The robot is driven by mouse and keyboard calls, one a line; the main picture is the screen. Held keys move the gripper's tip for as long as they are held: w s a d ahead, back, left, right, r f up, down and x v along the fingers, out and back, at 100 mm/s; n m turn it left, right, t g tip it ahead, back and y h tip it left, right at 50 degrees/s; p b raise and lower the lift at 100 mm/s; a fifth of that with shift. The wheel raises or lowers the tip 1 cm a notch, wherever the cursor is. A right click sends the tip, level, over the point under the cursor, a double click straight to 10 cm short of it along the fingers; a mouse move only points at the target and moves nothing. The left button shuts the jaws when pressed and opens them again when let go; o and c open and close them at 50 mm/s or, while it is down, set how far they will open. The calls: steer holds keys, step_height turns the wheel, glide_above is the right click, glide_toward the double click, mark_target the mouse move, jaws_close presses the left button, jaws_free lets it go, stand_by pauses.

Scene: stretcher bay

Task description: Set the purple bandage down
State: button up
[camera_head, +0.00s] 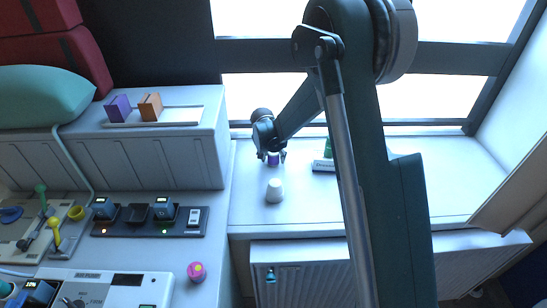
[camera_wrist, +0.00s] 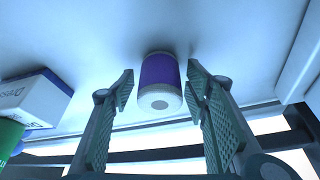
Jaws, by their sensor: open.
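The purple bandage (camera_head: 273,159) is a small roll on the white window ledge, below my gripper (camera_head: 270,157) in the head view. In the wrist view the purple bandage (camera_wrist: 161,80) shows a purple band with pale ends, and it rests against the white surface. My gripper (camera_wrist: 162,95) is open, with one green-padded finger on each side of the roll. Gaps show between the roll and both fingers.
A white cup-like object (camera_head: 275,190) stands on the ledge in front of the bandage. A white box (camera_head: 323,165) lies to its right, beside a green item. Purple and orange blocks (camera_head: 118,108) sit on a tray at left. A pink roll (camera_head: 197,271) is on the counter.

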steer(key=shift+r, duration=0.25)
steer(key=v, duration=1.1)
steer(key=shift+r+p, duration=0.4)
steer(key=shift+p, duration=0.05)
steer(key=shift+s, duration=0.2)
stand_by(0.4)
